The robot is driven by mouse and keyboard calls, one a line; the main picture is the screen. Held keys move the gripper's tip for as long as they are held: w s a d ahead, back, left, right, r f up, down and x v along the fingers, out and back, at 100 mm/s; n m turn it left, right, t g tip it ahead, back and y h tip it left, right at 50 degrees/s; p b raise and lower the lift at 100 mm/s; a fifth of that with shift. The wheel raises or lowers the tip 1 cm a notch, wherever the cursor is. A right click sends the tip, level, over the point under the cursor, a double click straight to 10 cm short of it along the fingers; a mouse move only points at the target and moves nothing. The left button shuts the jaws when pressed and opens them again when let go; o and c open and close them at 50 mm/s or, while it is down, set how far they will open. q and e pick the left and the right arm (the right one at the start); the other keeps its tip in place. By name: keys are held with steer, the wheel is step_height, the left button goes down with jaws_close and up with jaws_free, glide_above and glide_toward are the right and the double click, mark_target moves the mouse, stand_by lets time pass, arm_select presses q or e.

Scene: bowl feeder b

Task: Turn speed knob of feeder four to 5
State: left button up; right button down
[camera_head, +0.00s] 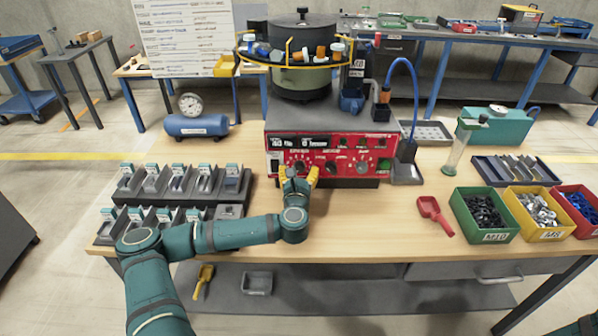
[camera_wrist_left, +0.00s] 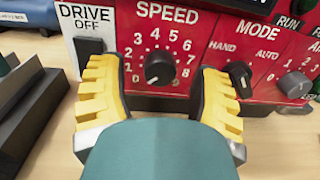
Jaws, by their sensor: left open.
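The bowl feeder's red control panel (camera_head: 330,155) faces me on the table. In the left wrist view, the black speed knob (camera_wrist_left: 160,68) sits under the word SPEED, ringed by white numbers. Its pale mark seems to point down and left, at the low end of the scale. My left gripper (camera_head: 298,176) is at the panel's lower left. Its yellow fingers (camera_wrist_left: 160,75) are open, one on each side of the knob, with visible gaps to it. No feeder number is readable. My right gripper is out of view.
A DRIVE OFF plate (camera_wrist_left: 85,28) is left of the knob, and a MODE knob (camera_wrist_left: 240,74) is close beside the right finger. Small parts trays (camera_head: 185,183) stand left of the feeder. A red scoop (camera_head: 434,213) lies on the right.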

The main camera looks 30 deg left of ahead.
arm_select(q)
steer(key=shift+w+a, duration=0.25)
steer(key=shift+w, duration=0.25)
jaws_close()
steer(key=shift+r+m+p, duration=0.2)
steer(key=shift+m+p, duration=0.2)
steer(key=shift+m, duration=0.1)
